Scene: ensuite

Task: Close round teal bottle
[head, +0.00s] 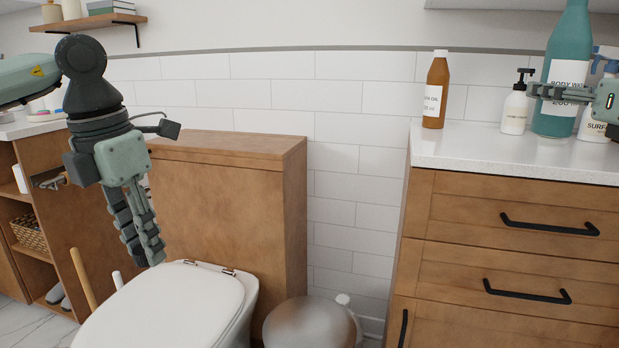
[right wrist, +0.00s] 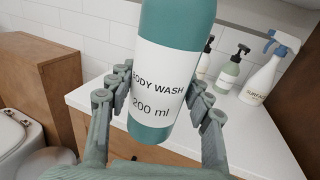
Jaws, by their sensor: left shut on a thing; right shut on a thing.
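The round teal bottle (head: 569,45), labelled body wash, is upright over the white counter at the right of the head view. Its top is cut off there and in the right wrist view (right wrist: 165,140), so its mouth is hidden. I cannot tell whether its base touches the counter. My right gripper (head: 545,91) is shut on the bottle, with fingers on both sides of the label. My left gripper (head: 143,238) hangs fingers-down above the toilet, far left of the bottle. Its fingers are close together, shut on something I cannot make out. No cap is distinguishable.
A brown bottle (head: 436,90), a white pump bottle (head: 515,109) and a spray bottle (head: 595,123) stand on the counter (head: 470,150). The toilet (head: 175,310) and a round bin (head: 312,322) are below. Counter space between the brown and pump bottles is clear.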

